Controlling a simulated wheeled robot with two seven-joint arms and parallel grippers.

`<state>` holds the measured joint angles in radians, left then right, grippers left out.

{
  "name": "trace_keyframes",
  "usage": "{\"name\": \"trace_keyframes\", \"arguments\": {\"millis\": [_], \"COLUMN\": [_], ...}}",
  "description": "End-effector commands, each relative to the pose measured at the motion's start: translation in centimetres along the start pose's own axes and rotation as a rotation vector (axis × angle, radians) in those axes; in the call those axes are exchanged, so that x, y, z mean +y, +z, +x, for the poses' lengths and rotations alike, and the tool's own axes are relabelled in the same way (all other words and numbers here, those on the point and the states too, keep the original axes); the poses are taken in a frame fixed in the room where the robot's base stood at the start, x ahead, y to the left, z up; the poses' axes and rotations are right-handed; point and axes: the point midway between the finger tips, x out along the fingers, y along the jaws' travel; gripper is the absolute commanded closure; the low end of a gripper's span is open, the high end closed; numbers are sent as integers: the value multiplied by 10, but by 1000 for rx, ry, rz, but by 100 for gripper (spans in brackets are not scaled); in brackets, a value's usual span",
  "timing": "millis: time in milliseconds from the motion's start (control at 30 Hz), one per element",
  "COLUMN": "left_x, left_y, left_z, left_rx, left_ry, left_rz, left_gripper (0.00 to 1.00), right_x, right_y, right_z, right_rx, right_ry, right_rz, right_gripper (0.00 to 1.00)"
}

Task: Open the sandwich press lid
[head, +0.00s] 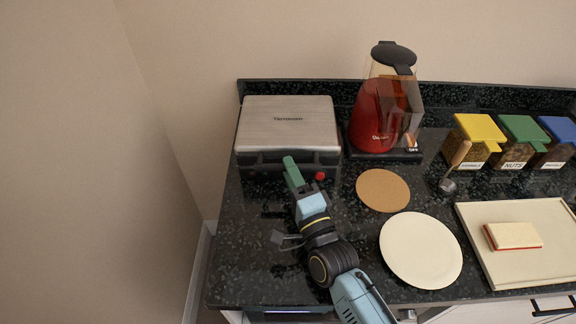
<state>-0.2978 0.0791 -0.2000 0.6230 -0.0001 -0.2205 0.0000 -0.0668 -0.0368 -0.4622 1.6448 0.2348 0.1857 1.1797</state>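The sandwich press (288,134) stands at the back left of the dark counter, its brushed metal lid (288,121) down. A dark handle band and a red knob (320,176) are on its front side. My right gripper (290,163) is at the front edge of the press, with its green fingertip overlapping the handle band in the head view. I cannot tell if it touches the handle. The fingers line up behind one another, so their opening is hidden. My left gripper is not in view.
A red kettle (378,112) stands close to the right of the press. A cork mat (383,190), a white plate (420,250), a ladle (455,167), a cutting board (520,262) with a sandwich-like block (512,236), and lidded jars (474,140) lie further right. A wall is at left.

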Motion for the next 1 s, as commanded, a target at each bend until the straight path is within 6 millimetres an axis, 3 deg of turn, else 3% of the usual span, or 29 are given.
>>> {"name": "trace_keyframes", "arguments": {"millis": [200,500,800,1000], "left_x": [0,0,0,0], "left_y": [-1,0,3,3], "left_z": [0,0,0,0], "left_rx": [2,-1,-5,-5], "left_ry": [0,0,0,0], "left_rz": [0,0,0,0], "left_gripper": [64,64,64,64], "right_x": [0,0,0,0], "right_y": [0,0,0,0], "right_z": [19,20,20,20], "right_rx": [0,1,0,0], "right_ry": [0,1,1,1], "right_rz": [-1,0,0,-1], "right_gripper": [62,62,100,100]}}
